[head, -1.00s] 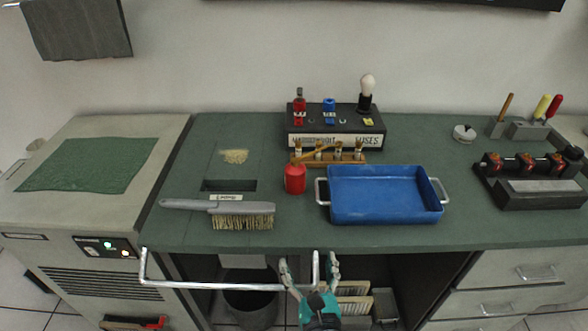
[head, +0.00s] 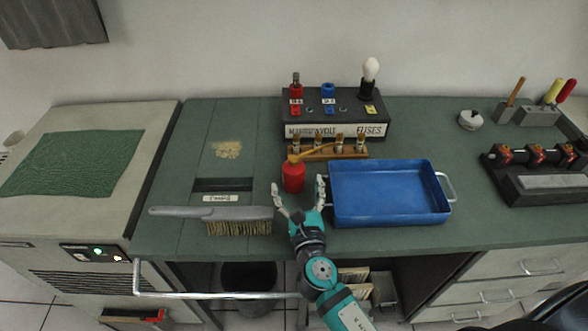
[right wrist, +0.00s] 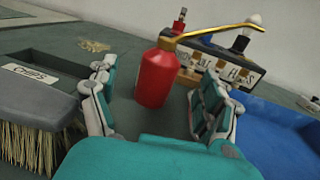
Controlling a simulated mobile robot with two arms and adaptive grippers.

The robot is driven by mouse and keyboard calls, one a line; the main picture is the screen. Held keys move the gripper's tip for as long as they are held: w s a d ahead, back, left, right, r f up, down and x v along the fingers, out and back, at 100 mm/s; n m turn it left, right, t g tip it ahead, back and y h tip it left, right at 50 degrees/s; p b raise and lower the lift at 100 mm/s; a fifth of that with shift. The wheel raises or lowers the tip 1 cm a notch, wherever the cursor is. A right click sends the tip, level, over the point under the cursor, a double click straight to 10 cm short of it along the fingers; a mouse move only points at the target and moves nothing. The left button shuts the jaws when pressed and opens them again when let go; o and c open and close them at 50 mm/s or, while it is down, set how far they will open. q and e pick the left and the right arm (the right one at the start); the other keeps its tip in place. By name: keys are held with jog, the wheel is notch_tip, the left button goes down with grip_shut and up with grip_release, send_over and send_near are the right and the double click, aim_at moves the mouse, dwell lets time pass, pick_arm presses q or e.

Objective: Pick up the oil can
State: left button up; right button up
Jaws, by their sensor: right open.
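The red oil can (head: 293,178) stands upright on the green bench top, left of the blue tray. Its thin brass spout points to the upper right in the right wrist view, where the red body (right wrist: 156,78) shows between my fingers and beyond their tips. My right gripper (head: 299,188) is open, its fingers apart on the near side of the can. In the right wrist view the two fingers (right wrist: 158,92) frame the can with a gap on each side. My left gripper is not in view.
A blue tray (head: 390,219) stands close to the right finger. A bench brush (head: 240,228) lies to the left. Behind the can are a wooden rack (head: 345,152) and a fuse box (head: 335,131). A metal rail (head: 215,295) runs along the front.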

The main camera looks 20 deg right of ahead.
aim_at(294, 167)
jog(key=shift+w+d, duration=0.2)
jog(key=shift+w, duration=0.95)
jog(key=shift+w+d, duration=0.1)
jog(key=shift+w, duration=0.3)
jog(key=w, duration=0.3)
jog(key=shift+w+d+f+p, duration=0.15)
jog(key=shift+w+d+p, duration=0.15)
jog(key=shift+d+p, duration=0.05)
jog(key=shift+w, duration=0.3)
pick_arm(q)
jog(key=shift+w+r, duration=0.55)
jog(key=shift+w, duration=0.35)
pick_arm(e)
jog(key=c, duration=1.4)
jog(key=shift+c, duration=0.3)
